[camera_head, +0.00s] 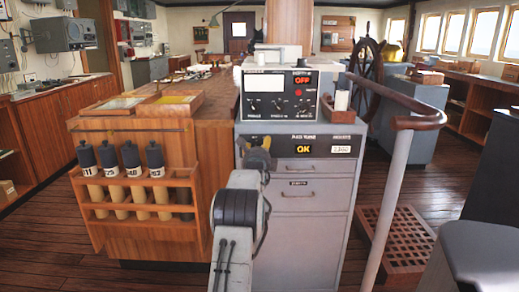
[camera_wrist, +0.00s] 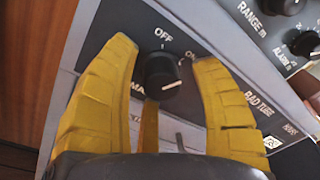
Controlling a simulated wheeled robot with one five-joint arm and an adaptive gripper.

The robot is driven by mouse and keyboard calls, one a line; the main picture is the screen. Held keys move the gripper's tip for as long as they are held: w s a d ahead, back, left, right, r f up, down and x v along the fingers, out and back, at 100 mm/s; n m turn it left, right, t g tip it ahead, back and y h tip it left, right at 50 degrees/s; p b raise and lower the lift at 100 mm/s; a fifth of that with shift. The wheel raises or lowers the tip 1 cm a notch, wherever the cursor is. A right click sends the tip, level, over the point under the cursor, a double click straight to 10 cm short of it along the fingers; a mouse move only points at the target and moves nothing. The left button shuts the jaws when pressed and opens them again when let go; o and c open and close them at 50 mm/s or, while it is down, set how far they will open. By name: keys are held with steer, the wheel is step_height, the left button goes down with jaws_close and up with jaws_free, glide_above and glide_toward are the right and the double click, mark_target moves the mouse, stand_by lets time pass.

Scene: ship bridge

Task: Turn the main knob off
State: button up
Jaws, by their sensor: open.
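The main knob (camera_wrist: 160,72) is a small black round knob on a dark panel (camera_wrist: 95,60). In the wrist view it sits between the tips of my gripper's two yellow fingers (camera_wrist: 168,62), with a gap on each side. OFF is printed above the knob and ON to its upper right. A pale mark shows on the knob's lower right edge; I cannot tell its setting. In the head view my open gripper (camera_head: 258,151) is at the left of the grey cabinet's top panel (camera_head: 285,140), and it hides most of the knob there.
A wooden rack of several cylinders (camera_head: 135,185) is to the left. A handrail (camera_head: 395,190) rises on the right, near a wooden grating (camera_head: 405,245).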

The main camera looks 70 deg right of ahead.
jaws_close()
stand_by(0.7)
